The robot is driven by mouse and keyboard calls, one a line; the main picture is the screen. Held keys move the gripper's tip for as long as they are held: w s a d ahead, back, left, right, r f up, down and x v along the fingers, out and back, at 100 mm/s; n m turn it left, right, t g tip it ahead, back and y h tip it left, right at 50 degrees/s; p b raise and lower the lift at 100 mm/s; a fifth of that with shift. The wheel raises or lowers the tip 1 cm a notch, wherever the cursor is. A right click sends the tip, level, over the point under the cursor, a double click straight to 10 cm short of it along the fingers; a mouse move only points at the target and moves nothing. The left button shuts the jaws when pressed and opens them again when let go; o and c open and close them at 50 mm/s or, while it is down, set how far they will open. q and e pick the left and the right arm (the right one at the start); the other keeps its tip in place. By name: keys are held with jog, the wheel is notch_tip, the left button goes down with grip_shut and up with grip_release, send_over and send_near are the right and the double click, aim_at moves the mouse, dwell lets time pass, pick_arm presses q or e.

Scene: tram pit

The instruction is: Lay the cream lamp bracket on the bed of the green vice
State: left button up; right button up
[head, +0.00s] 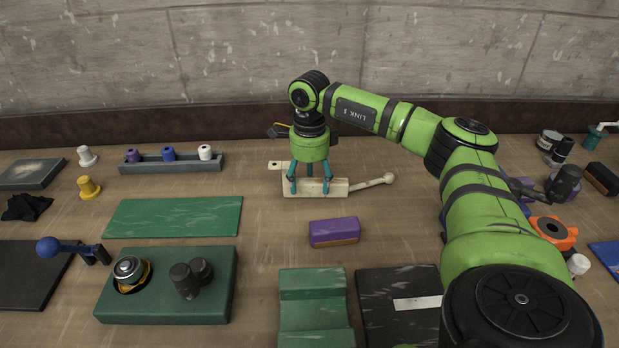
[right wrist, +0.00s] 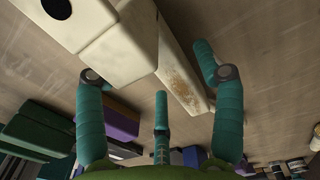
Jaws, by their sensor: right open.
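The cream lamp bracket (head: 336,188) lies on the bench at the middle back, a pale block with an arm ending in a round knob on the right. It fills the top of the right wrist view (right wrist: 120,45), with a dark hole and a worn brown patch. My right gripper (head: 311,190) points down over its block part, open, with teal fingers around it; I cannot tell whether they touch it. The green vice (head: 315,308) appears to be the stepped green piece at the bottom middle, its bed bare and its near end cut off. My left gripper is not in view.
A purple block (head: 334,232) lies between bracket and vice. A black plate (head: 398,308) with a white strip is right of the vice. A green box (head: 165,308) with knobs and a green mat (head: 175,217) are left. My right arm covers part of the right side.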

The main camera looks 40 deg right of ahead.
grip_shut()
